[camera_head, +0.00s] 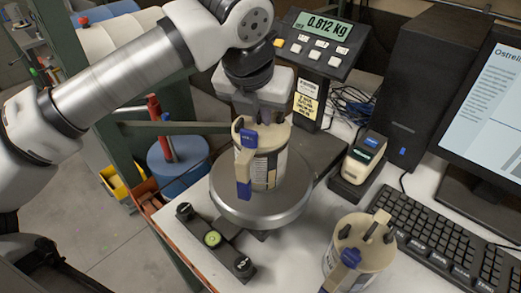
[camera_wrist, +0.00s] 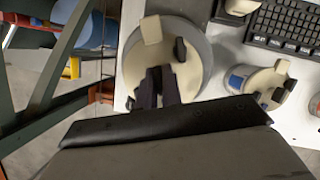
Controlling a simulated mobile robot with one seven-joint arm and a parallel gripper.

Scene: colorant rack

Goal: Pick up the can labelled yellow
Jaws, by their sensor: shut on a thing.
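A cream can (camera_head: 268,165) with a blue-ended handle stands upright on the round metal pan (camera_head: 285,208) of a scale. My gripper (camera_head: 262,115) comes down from above and is shut on the fitting at the top of this can. In the wrist view my dark fingers (camera_wrist: 158,88) meet over the can's cream top (camera_wrist: 187,72). I cannot read a colour name on its label, so I cannot tell whether it is the yellow can. A second cream can (camera_head: 362,245) with a blue-tipped handle stands on the bench at the lower right.
A small label device (camera_head: 362,158), a keyboard (camera_head: 455,240), a black speaker-like box (camera_head: 430,75) and a monitor (camera_head: 497,110) fill the right side. A dark bar with knobs (camera_head: 213,240) lies at the bench's front left edge.

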